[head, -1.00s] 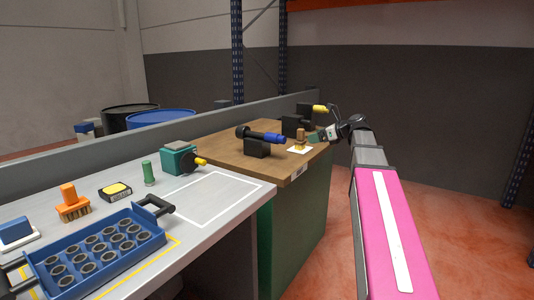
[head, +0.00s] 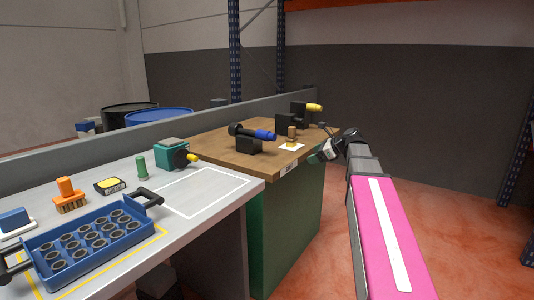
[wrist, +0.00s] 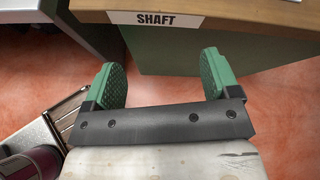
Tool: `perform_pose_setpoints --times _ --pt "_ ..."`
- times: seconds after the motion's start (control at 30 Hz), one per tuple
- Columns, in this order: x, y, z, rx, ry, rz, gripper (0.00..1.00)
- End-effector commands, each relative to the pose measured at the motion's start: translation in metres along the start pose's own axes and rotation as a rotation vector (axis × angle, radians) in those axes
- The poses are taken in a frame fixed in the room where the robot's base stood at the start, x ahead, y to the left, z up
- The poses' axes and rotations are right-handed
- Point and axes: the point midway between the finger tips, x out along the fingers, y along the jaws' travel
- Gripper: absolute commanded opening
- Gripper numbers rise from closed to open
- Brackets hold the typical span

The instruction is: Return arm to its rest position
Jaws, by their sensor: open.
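My gripper (wrist: 162,82) is open and empty in the wrist view. Its two green pads stand apart, in front of the green side of the wooden-topped bench, below a white label reading SHAFT (wrist: 157,19). In the head view my gripper (head: 318,155) is at the end of my pink arm, just off the right edge of the bench (head: 215,144). It appears apart from the bench and from everything on it.
On the bench are a black-and-blue cylinder on a black block (head: 250,145), a brass part (head: 292,133) on a white square and a yellow-tipped holder (head: 313,107). A grey table holds a blue tray (head: 150,238). Orange floor (head: 440,220) at right is clear.

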Motion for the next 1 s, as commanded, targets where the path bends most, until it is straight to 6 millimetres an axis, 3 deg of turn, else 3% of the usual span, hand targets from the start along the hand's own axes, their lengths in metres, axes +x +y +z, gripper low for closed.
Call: perform_pose_setpoints --times 0.27,0.5,0.8,1.0 --pt "0.040 0.051 -0.067 -0.294 0.167 0.081 0.82" --pt "0.078 0.126 -0.154 -0.738 0.359 0.291 0.82" --pt "0.092 0.221 -0.249 -1.311 0.473 0.702 0.82" --pt "0.088 0.266 -0.290 -1.601 0.456 0.971 0.82"
